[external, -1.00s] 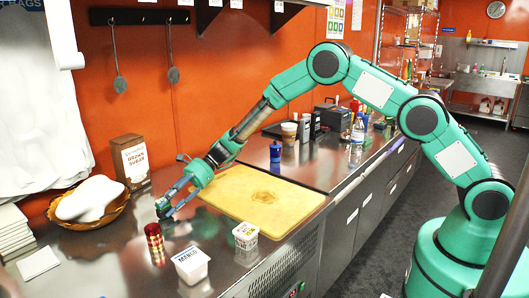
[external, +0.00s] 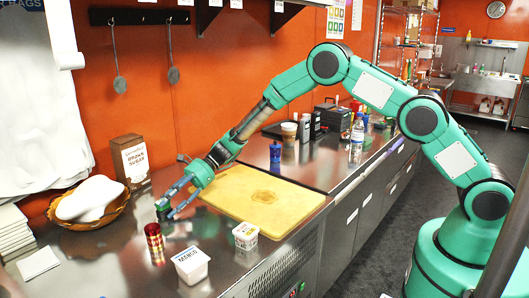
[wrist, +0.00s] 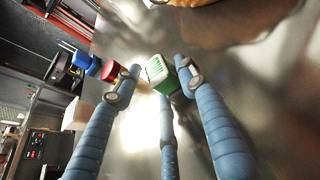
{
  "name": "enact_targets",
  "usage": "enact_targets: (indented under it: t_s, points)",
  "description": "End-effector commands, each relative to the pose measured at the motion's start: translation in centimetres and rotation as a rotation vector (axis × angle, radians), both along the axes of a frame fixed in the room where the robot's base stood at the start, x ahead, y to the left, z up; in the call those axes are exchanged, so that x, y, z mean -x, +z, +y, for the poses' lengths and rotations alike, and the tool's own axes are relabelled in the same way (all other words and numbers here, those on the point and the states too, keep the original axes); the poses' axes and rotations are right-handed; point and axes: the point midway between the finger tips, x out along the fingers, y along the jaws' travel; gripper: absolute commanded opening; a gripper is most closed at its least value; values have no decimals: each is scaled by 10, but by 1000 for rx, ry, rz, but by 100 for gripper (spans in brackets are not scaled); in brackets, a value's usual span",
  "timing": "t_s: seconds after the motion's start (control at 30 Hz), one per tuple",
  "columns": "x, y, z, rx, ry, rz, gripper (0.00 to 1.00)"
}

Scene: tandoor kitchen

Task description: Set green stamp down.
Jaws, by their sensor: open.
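The green stamp (wrist: 158,72), a small green block with a pale ribbed face, is between the spread fingers of my gripper (wrist: 160,85) in the wrist view. In the external view the stamp (external: 162,206) shows as a small dark green block at the fingertips of my gripper (external: 172,207), low over the steel counter (external: 112,262). The fingers are apart and a gap shows beside the stamp. Whether the stamp's underside rests fully on the counter is hard to see.
A red can (external: 154,238) stands close in front of the gripper. White tubs (external: 191,265) and (external: 246,236) stand nearer the edge. A wicker bowl (external: 88,222) and a brown sugar box (external: 131,158) are behind left. A yellow cutting board (external: 240,205) lies to the right.

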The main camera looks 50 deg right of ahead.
Motion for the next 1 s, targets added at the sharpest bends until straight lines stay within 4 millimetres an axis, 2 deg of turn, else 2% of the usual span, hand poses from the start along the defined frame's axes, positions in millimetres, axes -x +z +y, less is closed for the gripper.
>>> enact_targets:
  t_s: [0.17,0.7,1.0]
  points:
    - [0,7,-15,0,-2,0,41]
    - [0,40,-92,0,-2,-1,41]
    - [1,45,-109,0,-1,1,41]
